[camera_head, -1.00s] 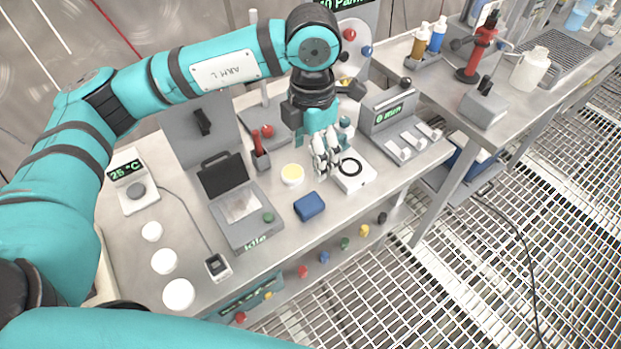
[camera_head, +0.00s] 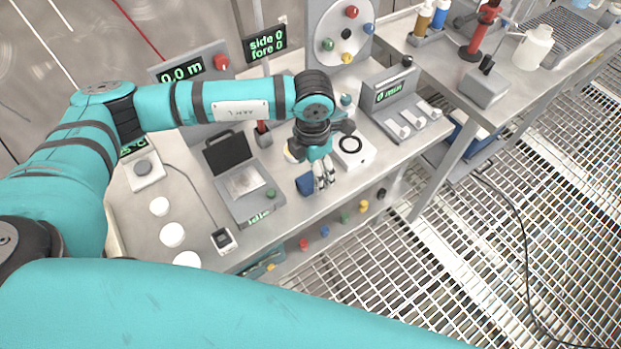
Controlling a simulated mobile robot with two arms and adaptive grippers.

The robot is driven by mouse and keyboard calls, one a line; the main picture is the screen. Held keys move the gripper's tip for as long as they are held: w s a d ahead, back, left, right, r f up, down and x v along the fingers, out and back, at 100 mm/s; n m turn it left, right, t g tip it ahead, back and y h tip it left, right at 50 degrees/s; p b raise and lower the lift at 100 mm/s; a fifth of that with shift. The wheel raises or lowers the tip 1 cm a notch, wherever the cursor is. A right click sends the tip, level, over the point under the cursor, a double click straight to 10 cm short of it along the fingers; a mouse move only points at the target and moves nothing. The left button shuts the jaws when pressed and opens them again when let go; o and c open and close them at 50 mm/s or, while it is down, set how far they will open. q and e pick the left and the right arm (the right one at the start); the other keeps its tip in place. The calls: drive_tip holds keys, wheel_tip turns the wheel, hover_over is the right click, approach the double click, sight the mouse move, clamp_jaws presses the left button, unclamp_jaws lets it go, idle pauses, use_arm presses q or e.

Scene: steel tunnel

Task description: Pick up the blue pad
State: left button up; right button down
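The blue pad (camera_head: 304,185) lies on the grey bench near its front edge. My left gripper (camera_head: 323,180) points down just to the right of the pad and hides part of its right side. I cannot tell whether the fingers touch the pad or how far apart they are. My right gripper is not in view; only a teal arm link of mine crosses the bottom of the picture.
An open grey box (camera_head: 241,185) stands left of the pad, and a white device with a black ring (camera_head: 352,150) stands to the right. A panel with white levers (camera_head: 403,110) is farther right. Several white discs (camera_head: 172,235) lie at the left.

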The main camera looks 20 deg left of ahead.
sight(311, 179)
use_arm(q)
drive_tip(key=f, duration=0.1)
drive_tip(key=f+p, duration=0.1)
drive_tip(key=f, duration=0.1)
drive_tip(key=shift+s+a+f, duration=0.15)
drive_tip(key=shift+a+f, duration=0.05)
drive_tip(key=shift+f, duration=0.3)
drive_tip(key=c, duration=1.1)
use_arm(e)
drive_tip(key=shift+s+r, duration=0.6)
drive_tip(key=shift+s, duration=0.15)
use_arm(q)
drive_tip(key=shift+r, duration=0.15)
